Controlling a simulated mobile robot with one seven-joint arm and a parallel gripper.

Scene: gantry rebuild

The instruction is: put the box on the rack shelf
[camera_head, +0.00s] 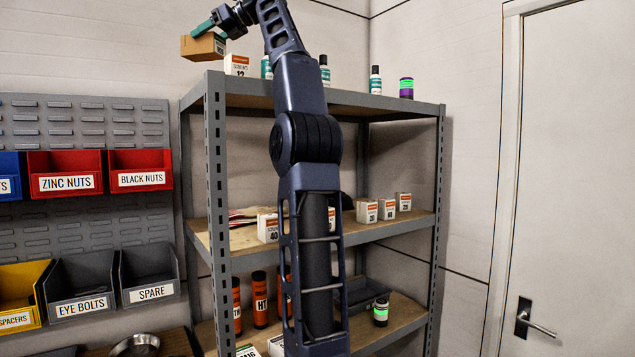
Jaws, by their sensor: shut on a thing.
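A brown cardboard box (203,47) is up at the top left, beside the upper left corner of the rack. My gripper (205,30) is shut on the box and holds it at about the height of the things on the top shelf. The grey metal rack (214,150) stands in the middle with a top shelf (345,97), a middle shelf (400,223) and a lower shelf (405,310). My arm rises in front of the rack and hides part of every shelf. I cannot tell whether the box is over the top shelf's edge or apart from it.
The top shelf bears a white box (238,66), several bottles and a purple-green can (406,88). Small white boxes (367,211) stand on the middle shelf. Labelled bins (65,175) hang on the left wall panel. A door (575,180) is at the right.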

